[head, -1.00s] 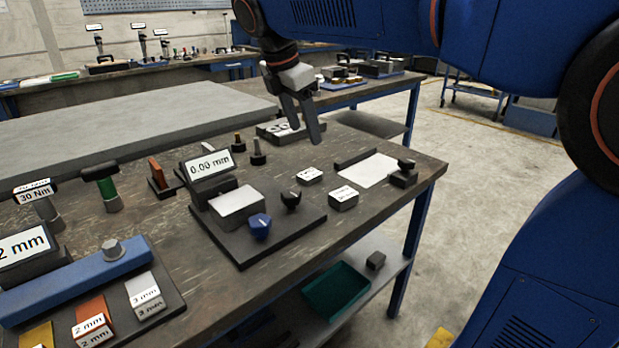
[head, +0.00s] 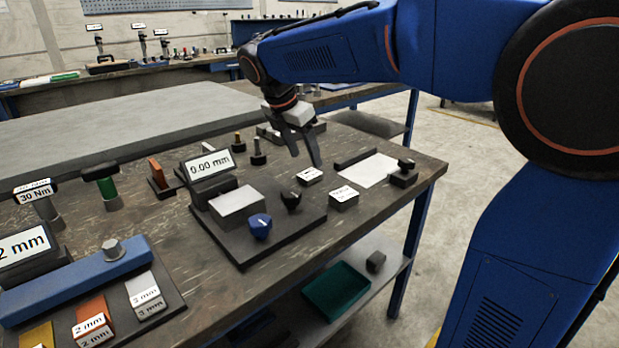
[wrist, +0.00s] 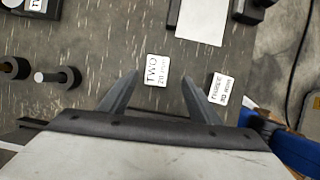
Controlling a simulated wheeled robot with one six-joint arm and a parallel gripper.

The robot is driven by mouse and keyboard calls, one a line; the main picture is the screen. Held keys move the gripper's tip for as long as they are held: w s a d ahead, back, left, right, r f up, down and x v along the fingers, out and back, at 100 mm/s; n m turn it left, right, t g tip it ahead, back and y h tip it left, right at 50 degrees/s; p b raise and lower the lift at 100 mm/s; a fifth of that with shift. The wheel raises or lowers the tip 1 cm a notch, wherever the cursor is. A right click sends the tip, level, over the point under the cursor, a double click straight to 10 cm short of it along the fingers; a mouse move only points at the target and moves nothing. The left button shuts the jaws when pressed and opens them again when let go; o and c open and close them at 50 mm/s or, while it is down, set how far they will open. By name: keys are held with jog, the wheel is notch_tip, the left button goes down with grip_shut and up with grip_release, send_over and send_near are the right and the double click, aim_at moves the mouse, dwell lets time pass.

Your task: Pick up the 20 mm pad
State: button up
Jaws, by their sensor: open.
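The 20 mm pad (wrist: 156,69) is a small block with a white top marked TWO and 20 mm. In the head view, the 20 mm pad (head: 310,175) lies on the worn dark bench, just below the fingertips in the picture. My gripper (head: 305,160) is open and empty, pointing down above the bench. In the wrist view, my gripper (wrist: 160,77) has its two fingertips apart, one to each side of the pad and close to its lower edge. The fingers appear to be above the pad, not touching it.
A 30 mm pad (head: 344,198) lies beside it, also in the wrist view (wrist: 222,88). A fixture with a 0.00 mm display (head: 210,165) and knobs stands left. Upright pegs (head: 258,155) stand behind. A white sheet (head: 368,170) lies right.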

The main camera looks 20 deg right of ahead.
aim_at(310, 174)
jog(key=shift+w+a+x, duration=0.1)
jog(key=shift+a+x, duration=0.05)
jog(key=shift+x, duration=1.45)
jog(key=shift+w+a+x, duration=0.1)
jog(key=shift+a+x, duration=0.05)
jog(key=shift+x, duration=1.45)
grip_shut()
